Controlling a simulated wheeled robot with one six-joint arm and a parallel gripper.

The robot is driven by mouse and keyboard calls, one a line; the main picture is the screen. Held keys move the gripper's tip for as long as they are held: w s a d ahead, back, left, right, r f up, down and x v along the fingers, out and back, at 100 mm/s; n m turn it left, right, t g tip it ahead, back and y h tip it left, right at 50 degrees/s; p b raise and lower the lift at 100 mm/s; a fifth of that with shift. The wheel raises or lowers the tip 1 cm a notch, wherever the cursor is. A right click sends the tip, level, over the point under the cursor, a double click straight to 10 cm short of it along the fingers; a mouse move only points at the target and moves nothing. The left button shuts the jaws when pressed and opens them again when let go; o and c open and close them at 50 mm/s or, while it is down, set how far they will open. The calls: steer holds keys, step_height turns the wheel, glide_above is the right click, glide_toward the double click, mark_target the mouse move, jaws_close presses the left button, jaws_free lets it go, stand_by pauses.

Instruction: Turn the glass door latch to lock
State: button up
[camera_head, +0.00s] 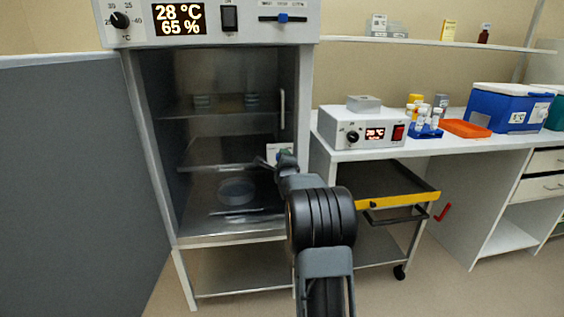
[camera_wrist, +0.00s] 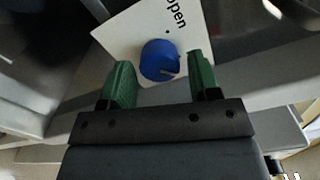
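The latch is a blue round knob (camera_wrist: 160,60) on a white plate (camera_wrist: 118,38) that reads "open", seen in the wrist view. A dark mark shows on the knob's lower right. My gripper (camera_wrist: 160,76) is open, with one green finger on each side of the knob in the picture. Gaps show between the knob and both fingers; I cannot tell whether the fingertips reach around it in depth. In the head view, the white plate (camera_head: 272,152) shows at the right side of the glass-fronted cabinet (camera_head: 307,100). My gripper (camera_head: 284,158) hides the knob there.
A vertical handle (camera_head: 282,108) stands above the plate. A grey panel (camera_head: 70,180) stands at the left. A yellow-edged cart (camera_head: 410,198) and a white bench (camera_head: 450,146) with instruments are at the right. Open floor shows at the lower right.

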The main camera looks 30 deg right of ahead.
steer(key=shift+o, duration=0.6)
steer(key=p+v, duration=0.1)
steer(key=v, duration=1.2)
steer(key=shift+s+a, duration=0.2)
steer(key=shift+s, duration=0.15)
